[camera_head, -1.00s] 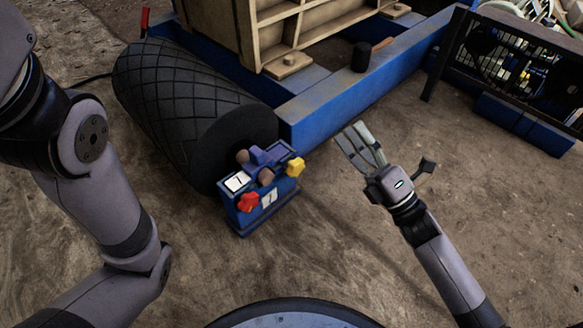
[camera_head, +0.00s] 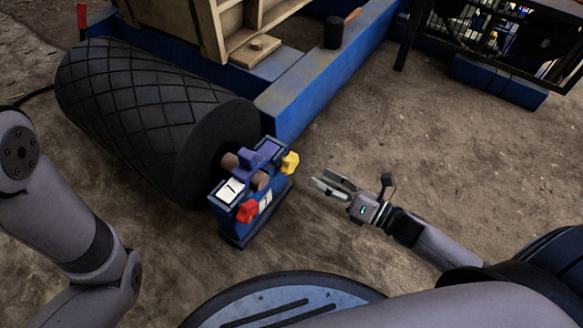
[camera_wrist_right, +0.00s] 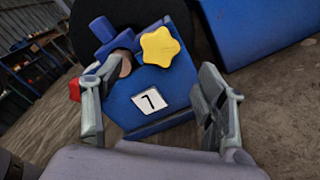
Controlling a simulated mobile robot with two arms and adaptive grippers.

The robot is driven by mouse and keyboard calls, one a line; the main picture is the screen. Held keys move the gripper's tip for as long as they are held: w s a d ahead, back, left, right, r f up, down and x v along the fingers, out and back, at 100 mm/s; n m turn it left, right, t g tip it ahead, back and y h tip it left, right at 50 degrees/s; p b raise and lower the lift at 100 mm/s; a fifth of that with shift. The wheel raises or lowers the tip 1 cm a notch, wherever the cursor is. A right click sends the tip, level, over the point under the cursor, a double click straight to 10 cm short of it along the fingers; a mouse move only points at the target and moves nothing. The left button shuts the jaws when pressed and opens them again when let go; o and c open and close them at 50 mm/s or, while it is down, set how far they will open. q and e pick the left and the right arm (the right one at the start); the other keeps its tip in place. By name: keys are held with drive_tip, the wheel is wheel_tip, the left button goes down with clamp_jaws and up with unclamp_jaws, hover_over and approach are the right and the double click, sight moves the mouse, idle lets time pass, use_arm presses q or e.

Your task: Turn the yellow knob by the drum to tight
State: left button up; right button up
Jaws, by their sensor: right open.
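The yellow star-shaped knob (camera_head: 290,162) sits on the upper right corner of a blue block (camera_head: 238,228) at the end of the black ribbed drum (camera_head: 135,115). A red knob (camera_head: 247,211) is on the same block. My right gripper (camera_head: 328,186) is open and empty, to the right of the yellow knob and apart from it in the head view. In the right wrist view the yellow knob (camera_wrist_right: 160,46) lies ahead, between and beyond the open fingers (camera_wrist_right: 155,115), above a white label marked 1 or 7 (camera_wrist_right: 150,101). My left arm shows at the left; its gripper is out of view.
A blue frame beam (camera_head: 320,80) runs behind the block, with a tan wooden structure (camera_head: 215,25) on it. A black mesh guard (camera_head: 490,40) stands at the upper right. The dirt floor around my right gripper is clear.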

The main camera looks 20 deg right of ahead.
sight(293, 164)
drive_tip(key=b+x, duration=0.3)
drive_tip(key=x, duration=0.5)
drive_tip(key=shift+w+f+b, duration=0.1)
drive_tip(key=shift+w+b, duration=0.05)
drive_tip(key=shift+b, duration=0.15)
drive_tip(key=shift+w+a, duration=0.5)
drive_tip(key=c, duration=1.1)
drive_tip(key=shift+c, duration=0.2)
